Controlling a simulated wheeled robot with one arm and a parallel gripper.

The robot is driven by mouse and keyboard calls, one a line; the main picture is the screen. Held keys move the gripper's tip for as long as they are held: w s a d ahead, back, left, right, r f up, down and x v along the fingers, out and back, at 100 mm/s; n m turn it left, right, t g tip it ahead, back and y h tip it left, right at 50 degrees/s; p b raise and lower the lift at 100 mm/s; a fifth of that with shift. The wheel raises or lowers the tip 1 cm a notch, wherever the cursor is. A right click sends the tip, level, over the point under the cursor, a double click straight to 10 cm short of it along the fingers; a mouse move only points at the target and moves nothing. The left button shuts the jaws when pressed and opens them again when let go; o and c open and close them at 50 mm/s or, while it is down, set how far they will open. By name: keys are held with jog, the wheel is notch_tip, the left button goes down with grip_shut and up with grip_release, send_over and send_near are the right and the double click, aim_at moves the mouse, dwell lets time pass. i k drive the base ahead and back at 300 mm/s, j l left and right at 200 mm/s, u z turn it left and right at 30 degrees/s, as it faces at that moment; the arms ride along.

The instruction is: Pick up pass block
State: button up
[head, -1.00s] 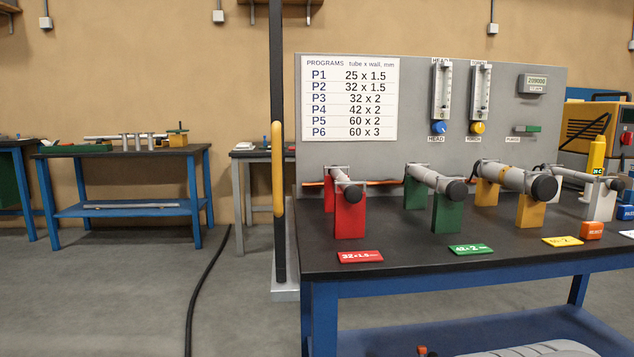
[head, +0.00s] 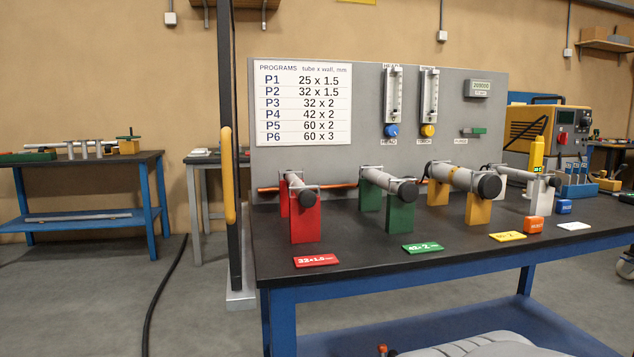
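A small blue block (head: 563,207) stands on the dark bench top at the right, just in front of the tool rack. It appears to be the pass block, though its lettering is too small to read here. An orange block (head: 533,224) with white lettering stands a little nearer and to its left. My gripper is not in view.
The blue-framed bench (head: 400,260) carries tubes on red (head: 305,219), green (head: 401,215) and yellow (head: 478,208) stands. A dark post (head: 229,100) rises at the bench's left end. Floor at left is clear except for a cable (head: 165,290).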

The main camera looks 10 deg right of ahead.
aim_at(561, 206)
jog(key=z, duration=1.65)
jog(key=i+l, duration=0.15)
